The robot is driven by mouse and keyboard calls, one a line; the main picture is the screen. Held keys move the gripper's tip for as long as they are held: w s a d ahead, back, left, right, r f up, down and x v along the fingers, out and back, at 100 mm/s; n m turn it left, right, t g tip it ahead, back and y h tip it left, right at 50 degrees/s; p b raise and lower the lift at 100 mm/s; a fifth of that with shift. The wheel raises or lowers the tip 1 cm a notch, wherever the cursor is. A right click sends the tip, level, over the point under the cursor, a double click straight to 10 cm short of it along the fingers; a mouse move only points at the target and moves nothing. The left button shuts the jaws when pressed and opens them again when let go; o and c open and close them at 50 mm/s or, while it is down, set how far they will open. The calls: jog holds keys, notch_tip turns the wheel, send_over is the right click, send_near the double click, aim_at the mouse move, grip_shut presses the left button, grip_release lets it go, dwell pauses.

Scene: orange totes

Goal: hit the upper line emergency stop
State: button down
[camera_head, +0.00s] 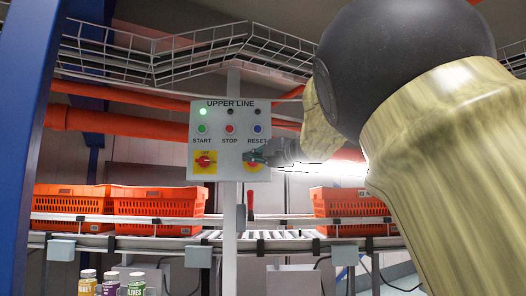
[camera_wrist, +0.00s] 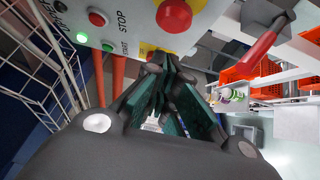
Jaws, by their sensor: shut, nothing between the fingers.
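The grey control panel (camera_head: 218,108), labelled UPPER LINE, stands upright on a post. Its lower right yellow square carries the red emergency stop button, largely hidden by my gripper (camera_head: 249,156). In the wrist view the round red button (camera_wrist: 174,15) shows clearly at the top edge on its yellow plate. My gripper (camera_wrist: 157,62) is shut and empty, its fingertips close in front of the panel's lower part. In that view the fingertips appear below the button; I cannot tell whether they touch anything.
A red rotary switch (camera_head: 204,161) on yellow sits left of the emergency stop. A red STOP button (camera_head: 229,128) and a green START button (camera_head: 202,128) are above. Orange totes (camera_head: 159,205) stand on the conveyor behind. Wire cable tray (camera_head: 160,66) runs overhead.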

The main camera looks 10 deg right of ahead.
jog(key=w, duration=0.1)
jog(key=w+d+p, duration=0.1)
jog(key=w, duration=0.1)
jog(key=shift+w+d, duration=0.1)
jog(key=shift+w, duration=0.1)
dwell(0.3)
